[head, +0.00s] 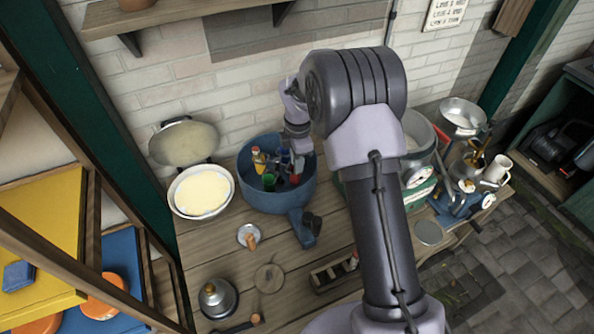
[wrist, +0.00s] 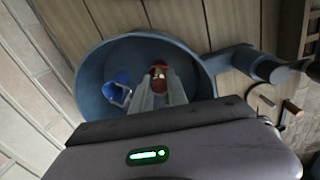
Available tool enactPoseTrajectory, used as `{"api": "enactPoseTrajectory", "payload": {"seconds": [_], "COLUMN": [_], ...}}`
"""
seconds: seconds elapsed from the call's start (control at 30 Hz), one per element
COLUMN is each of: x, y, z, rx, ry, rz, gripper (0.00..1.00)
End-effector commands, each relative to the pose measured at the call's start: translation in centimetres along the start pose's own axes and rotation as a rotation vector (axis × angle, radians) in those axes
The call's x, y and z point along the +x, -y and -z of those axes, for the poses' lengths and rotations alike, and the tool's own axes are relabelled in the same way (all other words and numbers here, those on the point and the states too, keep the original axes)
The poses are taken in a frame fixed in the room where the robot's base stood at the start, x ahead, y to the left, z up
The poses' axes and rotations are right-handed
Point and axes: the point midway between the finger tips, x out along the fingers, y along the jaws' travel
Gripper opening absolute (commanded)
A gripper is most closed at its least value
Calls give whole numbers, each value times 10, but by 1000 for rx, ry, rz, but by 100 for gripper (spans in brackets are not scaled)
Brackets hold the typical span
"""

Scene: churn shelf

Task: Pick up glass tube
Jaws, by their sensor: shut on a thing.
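My gripper (head: 292,168) reaches down into a blue, handled pot (head: 248,200) on the wooden table. In the wrist view its pale fingers (wrist: 156,82) are closed on a small reddish thing (wrist: 158,70) with a pale spot, inside the pot (wrist: 92,88). The fingers hide much of it, and I cannot tell whether it is the glass tube or whether it is clear of the pot floor. A blue piece (wrist: 118,87) lies beside it. In the head view a small yellow bottle with a red top (head: 259,161) and a green cup (head: 268,181) are also in the pot.
A pan of pale yellow stuff (head: 202,192) stands left of the pot. A kettle-like metal vessel (head: 217,297) stands at the front left. The brick wall is close behind.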

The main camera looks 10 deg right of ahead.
Motion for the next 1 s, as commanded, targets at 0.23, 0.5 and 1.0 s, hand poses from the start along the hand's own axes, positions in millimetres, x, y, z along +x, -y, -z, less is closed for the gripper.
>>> {"api": "enactPoseTrajectory", "payload": {"seconds": [0.23, 0.5, 1.0], "x": [0, 0, -10], "y": [0, 0, -1], "z": [0, 0, 0], "rx": [0, 0, 0], "ry": [0, 0, 0], "rz": [0, 0, -2], "gripper": [0, 0, 0]}}
